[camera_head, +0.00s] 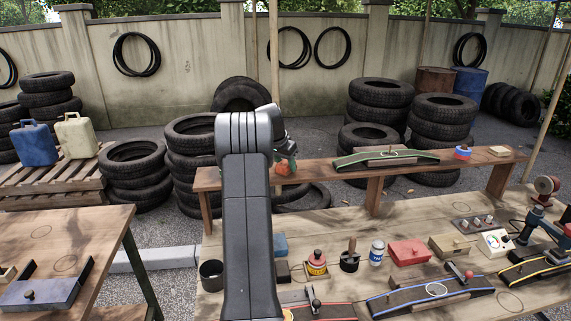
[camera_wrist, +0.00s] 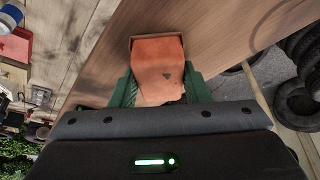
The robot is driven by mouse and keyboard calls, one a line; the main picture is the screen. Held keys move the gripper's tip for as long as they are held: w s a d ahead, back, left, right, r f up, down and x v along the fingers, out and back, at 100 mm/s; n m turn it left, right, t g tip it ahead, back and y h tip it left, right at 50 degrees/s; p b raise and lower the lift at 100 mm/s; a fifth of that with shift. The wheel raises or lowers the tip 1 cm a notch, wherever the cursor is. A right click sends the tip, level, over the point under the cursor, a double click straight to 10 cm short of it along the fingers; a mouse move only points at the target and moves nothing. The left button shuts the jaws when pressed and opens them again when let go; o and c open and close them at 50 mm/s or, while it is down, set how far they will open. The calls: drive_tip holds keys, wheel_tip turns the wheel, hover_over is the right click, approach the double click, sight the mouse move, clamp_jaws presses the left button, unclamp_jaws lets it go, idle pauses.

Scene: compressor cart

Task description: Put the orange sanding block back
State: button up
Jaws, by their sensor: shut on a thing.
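The orange sanding block (camera_wrist: 157,62) is between the two green fingers of my gripper (camera_wrist: 161,88), which are shut on its sides. In the head view the block (camera_head: 286,168) shows as a small orange patch below my gripper (camera_head: 285,156), over the left part of the raised wooden shelf (camera_head: 322,174). My arm hides part of the shelf's left end. The shelf's bare plank (camera_wrist: 225,35) lies beneath the block in the wrist view. I cannot tell whether the block touches the plank or hangs just above it.
The lower bench (camera_head: 340,222) holds a can (camera_head: 376,253), a red box (camera_head: 409,252) and several tools.

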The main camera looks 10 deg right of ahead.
drive_tip(key=shift+f, duration=0.15)
drive_tip(key=o, duration=0.9)
drive_tip(key=shift+o, duration=0.2)
drive_tip(key=b+v, duration=0.1)
drive_tip(key=v, duration=1.1)
